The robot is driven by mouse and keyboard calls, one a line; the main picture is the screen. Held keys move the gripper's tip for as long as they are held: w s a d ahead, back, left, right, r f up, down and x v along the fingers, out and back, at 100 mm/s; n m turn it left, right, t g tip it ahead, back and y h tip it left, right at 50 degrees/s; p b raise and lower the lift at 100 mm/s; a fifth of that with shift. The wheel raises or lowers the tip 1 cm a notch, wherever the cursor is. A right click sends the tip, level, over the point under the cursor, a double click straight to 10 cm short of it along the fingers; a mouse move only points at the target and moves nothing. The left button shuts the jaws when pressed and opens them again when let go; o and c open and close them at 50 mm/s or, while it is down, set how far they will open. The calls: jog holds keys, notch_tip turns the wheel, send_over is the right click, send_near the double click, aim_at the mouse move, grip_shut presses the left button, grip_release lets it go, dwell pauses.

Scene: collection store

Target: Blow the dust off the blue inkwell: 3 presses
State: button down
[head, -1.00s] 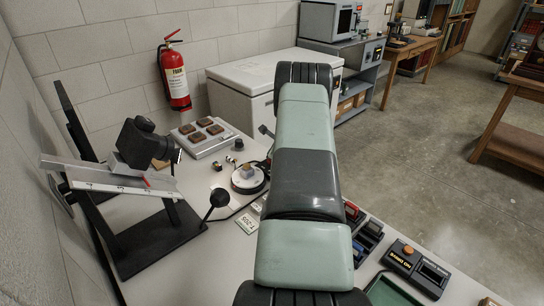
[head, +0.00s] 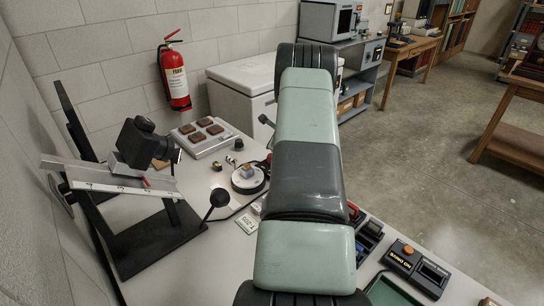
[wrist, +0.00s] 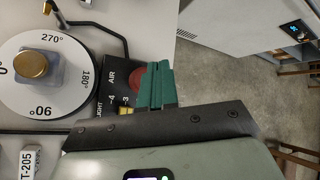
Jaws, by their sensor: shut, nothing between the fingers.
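The blue inkwell (wrist: 40,75) with a round brass cap stands on a white turntable (wrist: 62,98) marked in degrees, at the left of the wrist view. It shows small in the head view (head: 248,171), on the turntable (head: 247,187). A black control box (wrist: 116,68) lettered AIR and LIGHT sits just right of the turntable. Its red button (wrist: 136,80) is partly covered by my gripper (wrist: 157,70), whose green fingers are shut and empty. I cannot tell whether the fingertips touch the button. My arm hides the gripper in the head view.
A camera (head: 140,142) on a slanted rail stands at the left. A grey tray (head: 206,137) with several brown blocks lies at the back. A thin black bent rod (wrist: 98,28) runs near the turntable. A card marked T-205 (wrist: 29,160) lies nearby.

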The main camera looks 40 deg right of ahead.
jog(key=shift+r, duration=1.7)
dwell(1.1)
notch_tip(320, 180, up, 4)
jog(key=shift+f, duration=0.1)
jog(key=shift+f, duration=0.1)
jog(key=shift+f, duration=4.3)
jog(key=shift+f, duration=0.45)
